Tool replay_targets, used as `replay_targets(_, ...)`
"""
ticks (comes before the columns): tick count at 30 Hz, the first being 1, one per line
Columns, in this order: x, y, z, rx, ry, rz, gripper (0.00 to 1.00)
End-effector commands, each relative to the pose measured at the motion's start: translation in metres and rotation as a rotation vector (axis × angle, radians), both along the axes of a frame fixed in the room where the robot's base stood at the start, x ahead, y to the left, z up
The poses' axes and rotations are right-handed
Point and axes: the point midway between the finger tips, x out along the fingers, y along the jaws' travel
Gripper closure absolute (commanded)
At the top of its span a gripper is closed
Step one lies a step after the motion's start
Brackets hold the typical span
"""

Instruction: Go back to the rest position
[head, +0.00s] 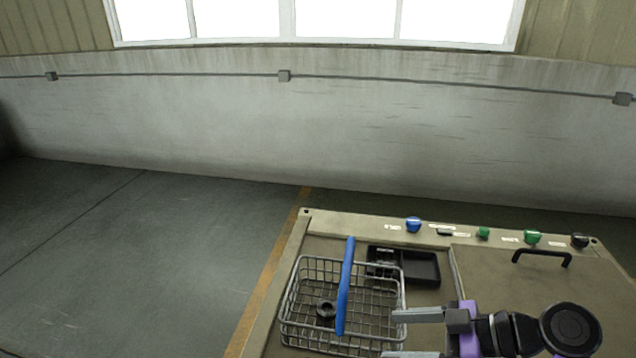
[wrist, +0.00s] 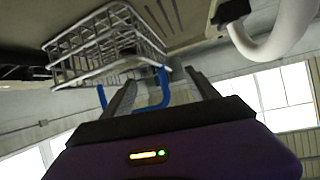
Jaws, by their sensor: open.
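My gripper (head: 393,335) is open, its two grey fingers pointing left at the right side of a wire basket (head: 284,320) in the head view. The basket has a blue handle (head: 345,290) standing up across it, and a dark ring (head: 326,309) lies inside. In the wrist view the fingers of my gripper (wrist: 160,88) are spread, with nothing seen held between them. The basket (wrist: 85,45) shows beyond them, and parts of the blue handle (wrist: 166,88) show near the fingers. I cannot tell whether they touch.
The basket stands on a beige bench top (head: 320,222). Behind it are a black divided tray (head: 421,268) and, along the back edge, a blue knob (head: 413,224), green knobs and a black knob (head: 579,241). A black handle (head: 541,255) stands on a panel at right. Floor at left is clear.

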Motion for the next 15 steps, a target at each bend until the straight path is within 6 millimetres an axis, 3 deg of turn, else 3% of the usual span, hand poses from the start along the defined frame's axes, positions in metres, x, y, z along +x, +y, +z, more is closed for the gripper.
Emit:
replay_targets(8,0.047,-0.024,0.014,0.037,-0.017,-0.302,0.31)
replay_targets(12,0.063,-0.041,0.009,0.087,-0.021,-0.52,0.31)
replay_targets(15,0.064,-0.057,-0.001,0.141,-0.027,-0.713,0.31)
